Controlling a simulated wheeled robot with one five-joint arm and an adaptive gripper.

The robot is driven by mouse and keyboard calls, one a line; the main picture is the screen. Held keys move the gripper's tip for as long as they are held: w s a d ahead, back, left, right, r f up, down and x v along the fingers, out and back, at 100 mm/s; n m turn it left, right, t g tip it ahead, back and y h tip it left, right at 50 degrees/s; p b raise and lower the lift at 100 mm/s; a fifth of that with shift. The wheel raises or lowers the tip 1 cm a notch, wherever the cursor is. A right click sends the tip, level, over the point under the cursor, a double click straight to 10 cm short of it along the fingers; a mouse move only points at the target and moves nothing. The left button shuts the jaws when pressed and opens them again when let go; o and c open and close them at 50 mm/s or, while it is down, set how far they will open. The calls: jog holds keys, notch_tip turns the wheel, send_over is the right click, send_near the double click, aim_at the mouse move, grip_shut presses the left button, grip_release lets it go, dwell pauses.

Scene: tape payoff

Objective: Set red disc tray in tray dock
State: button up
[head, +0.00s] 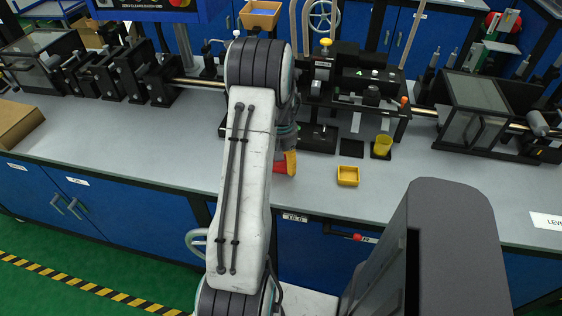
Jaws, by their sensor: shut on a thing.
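My gripper (288,158) is partly hidden behind my arm, low over the front of the grey bench. It is shut on a red piece (281,168), which I take to be the red disc tray. Only a small part of the red piece shows, so I cannot tell whether it touches the bench. To its right, a flat black square plate (351,150) lies bare in front of the machine. It may be the tray dock, but I cannot tell for sure.
A yellow square tray (348,176) sits on the bench right of my gripper. A yellow cup (383,145) stands on a black base. The black machine (362,100) lies behind.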

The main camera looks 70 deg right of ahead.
jog(key=shift+f, duration=0.2)
jog(key=o, duration=1)
jog(key=shift+r, duration=0.1)
jog(key=shift+r, duration=0.1)
notch_tip(320, 180, up, 12)
